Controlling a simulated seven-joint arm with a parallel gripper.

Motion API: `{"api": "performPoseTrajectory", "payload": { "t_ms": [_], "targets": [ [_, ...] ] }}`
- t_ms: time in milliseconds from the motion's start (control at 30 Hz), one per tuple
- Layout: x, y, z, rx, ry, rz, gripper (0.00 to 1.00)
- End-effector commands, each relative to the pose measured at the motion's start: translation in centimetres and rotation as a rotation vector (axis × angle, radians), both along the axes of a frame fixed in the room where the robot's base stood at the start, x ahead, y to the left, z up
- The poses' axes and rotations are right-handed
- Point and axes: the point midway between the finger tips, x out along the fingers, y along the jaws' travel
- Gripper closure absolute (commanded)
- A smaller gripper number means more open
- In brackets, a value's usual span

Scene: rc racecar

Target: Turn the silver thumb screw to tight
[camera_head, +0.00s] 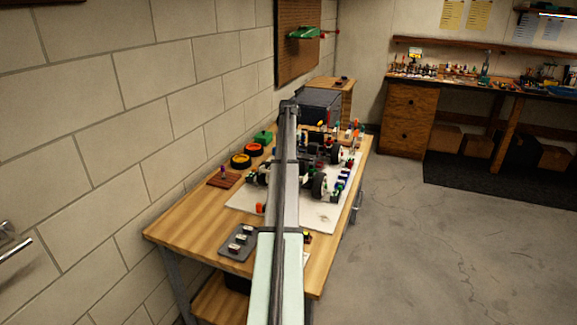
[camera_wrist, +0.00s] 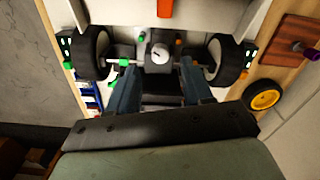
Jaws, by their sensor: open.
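The silver thumb screw (camera_wrist: 160,54) shows in the wrist view as a small round silver top with a dark mark, set on a dark block of the RC car (camera_wrist: 160,66), between its two black wheels. My gripper (camera_wrist: 159,72) is open. Its two dark fingers lie left and right of the screw's line, with the screw just beyond the fingertips in the picture. I see no contact, and the height gap cannot be told. In the head view the car (camera_head: 318,166) stands on a white mat (camera_head: 246,199), partly hidden by my arm; the screw and fingertips are hidden there.
The wooden workbench (camera_head: 185,232) stands along the block wall. A grey tray (camera_head: 238,243) with small parts lies at its near end. Small coloured parts line the mat's edges.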

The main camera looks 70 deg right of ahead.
Motion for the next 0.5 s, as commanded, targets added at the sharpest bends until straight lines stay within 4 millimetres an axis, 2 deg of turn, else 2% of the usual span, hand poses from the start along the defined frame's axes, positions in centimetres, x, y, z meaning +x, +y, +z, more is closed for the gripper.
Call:
{"api": "performPoseTrajectory", "payload": {
  "t_ms": [200, 500],
  "targets": [
    [0.0, 0.0, -3.1, 0.001, 0.0, 0.0, 0.5],
    [0.0, 0.0, -4.7, -0.001, 0.0, 0.0, 0.5]
  ]
}}
